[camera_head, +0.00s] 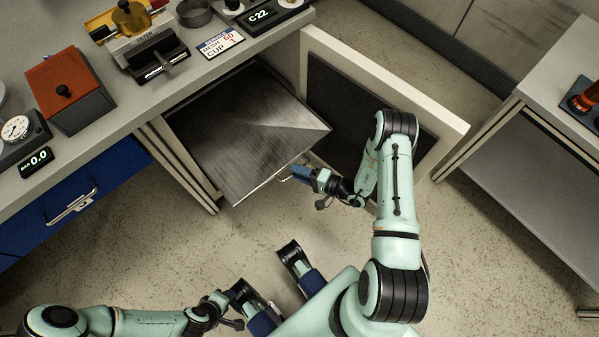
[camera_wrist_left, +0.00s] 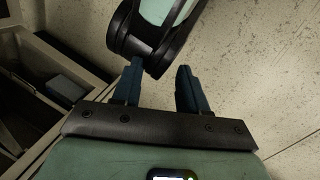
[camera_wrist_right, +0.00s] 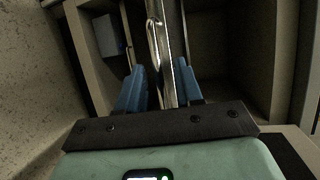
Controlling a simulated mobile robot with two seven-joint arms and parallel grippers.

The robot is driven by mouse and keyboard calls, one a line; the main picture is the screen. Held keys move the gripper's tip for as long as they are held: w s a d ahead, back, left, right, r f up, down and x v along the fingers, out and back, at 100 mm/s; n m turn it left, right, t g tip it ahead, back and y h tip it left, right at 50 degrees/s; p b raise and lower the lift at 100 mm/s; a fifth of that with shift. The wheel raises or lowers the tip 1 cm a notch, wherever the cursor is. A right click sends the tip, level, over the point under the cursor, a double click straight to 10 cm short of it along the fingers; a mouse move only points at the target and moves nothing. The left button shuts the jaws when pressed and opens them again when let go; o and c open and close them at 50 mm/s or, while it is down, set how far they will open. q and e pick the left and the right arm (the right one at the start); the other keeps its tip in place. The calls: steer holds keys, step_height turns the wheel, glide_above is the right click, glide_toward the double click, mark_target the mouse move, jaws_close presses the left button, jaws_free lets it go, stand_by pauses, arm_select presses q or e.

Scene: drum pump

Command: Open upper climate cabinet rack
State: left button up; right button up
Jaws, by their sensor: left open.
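The upper rack (camera_head: 245,130) is a flat metal shelf extending well out of the open climate cabinet (camera_head: 185,170). A thin bar handle (camera_head: 287,177) is on its front edge. My right gripper (camera_head: 300,172) is at that edge by the handle. In the right wrist view its blue fingers (camera_wrist_right: 159,72) stand apart on either side of the handle (camera_wrist_right: 152,38) and the rack, seen nearly edge-on (camera_wrist_right: 172,45). A gap shows beside the left finger. My left gripper (camera_wrist_left: 158,70) is open and empty, low over the floor, away from the rack.
The cabinet door (camera_head: 385,95) stands open to the right of the rack, near my right arm. Above is a bench (camera_head: 125,95) with instruments; a blue drawer (camera_head: 75,205) is at left. Another table (camera_head: 545,185) stands at right. Floor (camera_head: 150,265) before the cabinet is clear.

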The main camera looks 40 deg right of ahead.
steer(key=shift+s, duration=0.15)
arm_select(q)
steer(key=shift+s+d+r+g+p, duration=0.25)
steer(key=shift+s+r+p, duration=0.1)
steer(key=shift+s+r, duration=0.15)
steer(key=shift+s+d+r+g+p, duration=0.15)
steer(key=shift+s+d+r+p, duration=0.1)
steer(key=shift+s+r+p, duration=0.25)
arm_select(e)
steer(key=v, duration=1.3)
arm_select(q)
steer(key=shift+f, duration=0.1)
arm_select(e)
steer(key=shift+r, duration=0.1)
